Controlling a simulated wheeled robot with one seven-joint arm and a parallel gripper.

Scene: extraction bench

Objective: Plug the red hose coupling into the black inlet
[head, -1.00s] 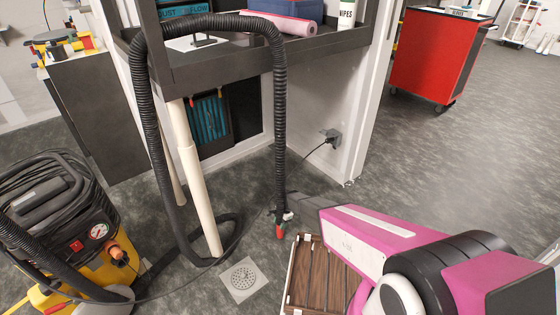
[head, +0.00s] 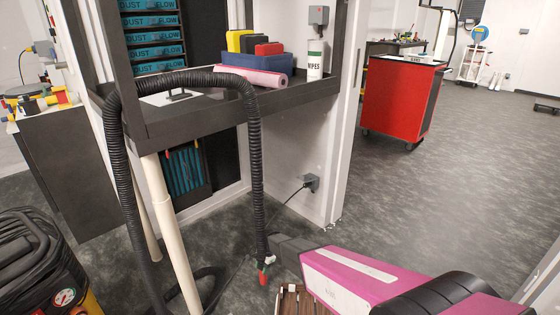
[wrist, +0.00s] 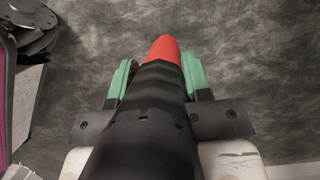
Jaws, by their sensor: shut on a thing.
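The red hose coupling (head: 263,277) hangs at the end of a black corrugated hose (head: 255,150) in the head view, pointing down above the floor. My gripper (head: 268,260) is shut around the hose end just above the red tip. The wrist view shows the green finger pads of my gripper (wrist: 157,85) on both sides of the black hose end, with the red coupling (wrist: 163,48) sticking out beyond them. I cannot make out the black inlet in either view.
The hose loops over a dark shelf (head: 190,122) holding a pink roll and a wipes tub. A yellow and black vacuum (head: 40,265) stands at lower left, partly cut off. A red cabinet (head: 398,100) stands at back right. The floor right of the white post is open.

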